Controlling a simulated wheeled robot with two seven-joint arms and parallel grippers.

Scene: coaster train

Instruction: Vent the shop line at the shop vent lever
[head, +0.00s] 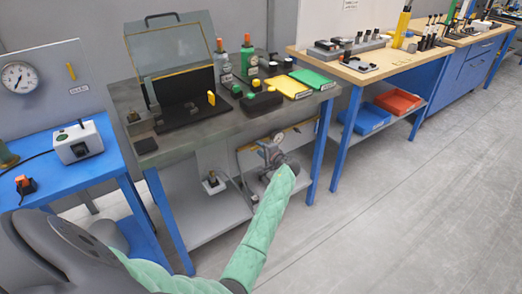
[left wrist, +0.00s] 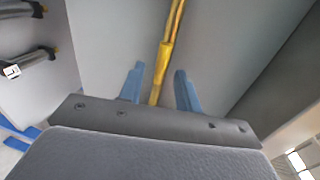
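A yellow bar (left wrist: 166,55), which looks like a lever or pipe, runs along a grey panel in the left wrist view. My left gripper (left wrist: 159,70) has its two blue fingers apart, one on each side of the bar's lower end. I cannot see contact. In the head view my left arm in its green sleeve reaches under the grey bench, and the left gripper (head: 270,152) is at a panel with a yellow strip (head: 283,137). The gripper partly hides the fittings there. Which part is the shop vent lever I cannot tell. My right gripper is not in view.
The grey bench (head: 190,140) above holds a clear-lidded box (head: 172,62), bottles and green and yellow pads. Its blue legs stand beside my arm. The floor at right is clear.

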